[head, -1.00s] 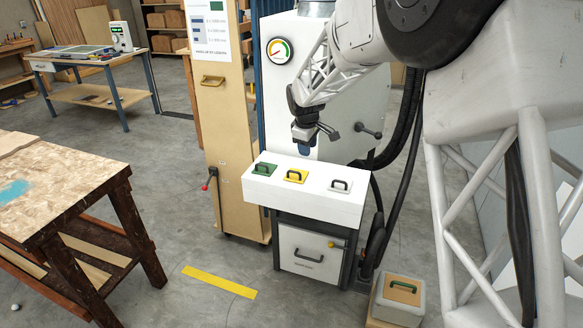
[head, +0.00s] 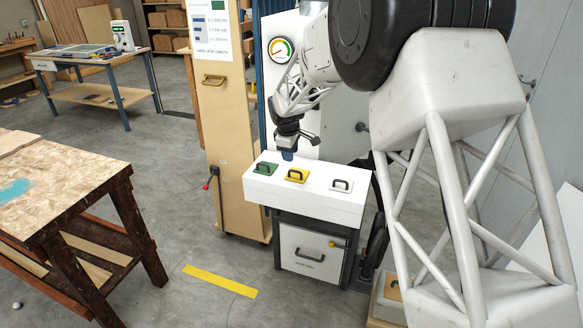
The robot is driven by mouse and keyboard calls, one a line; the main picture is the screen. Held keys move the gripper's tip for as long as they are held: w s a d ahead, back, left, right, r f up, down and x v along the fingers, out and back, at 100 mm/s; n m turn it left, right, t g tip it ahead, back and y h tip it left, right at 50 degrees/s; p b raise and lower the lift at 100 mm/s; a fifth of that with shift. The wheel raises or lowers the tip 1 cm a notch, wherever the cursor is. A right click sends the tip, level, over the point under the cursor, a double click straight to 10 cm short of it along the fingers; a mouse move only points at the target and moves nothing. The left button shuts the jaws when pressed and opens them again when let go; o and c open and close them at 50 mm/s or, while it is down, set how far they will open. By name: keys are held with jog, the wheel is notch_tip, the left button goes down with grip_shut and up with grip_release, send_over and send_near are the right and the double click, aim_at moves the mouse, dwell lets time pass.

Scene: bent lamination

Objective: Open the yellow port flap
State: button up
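The yellow port flap (head: 296,176) with its dark handle lies closed on the top of a white box-shaped unit (head: 310,206). A green flap (head: 264,169) is to its left and a white flap (head: 341,185) to its right, both with dark handles.
Below the top is a cabinet with a handled drawer (head: 309,252). A tall wooden panel (head: 221,130) stands at left behind it, and a workbench (head: 60,185) is at far left. A gauge (head: 281,50) is on the white machine behind.

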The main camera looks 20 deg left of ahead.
jog(key=shift+w+f, duration=0.25)
jog(key=shift+f, duration=0.95)
jog(key=shift+w+f, duration=0.2)
jog(key=shift+f, duration=0.95)
jog(key=shift+w+f, duration=0.25)
jog(key=shift+f, duration=0.95)
jog(key=shift+c, duration=0.2)
grip_shut()
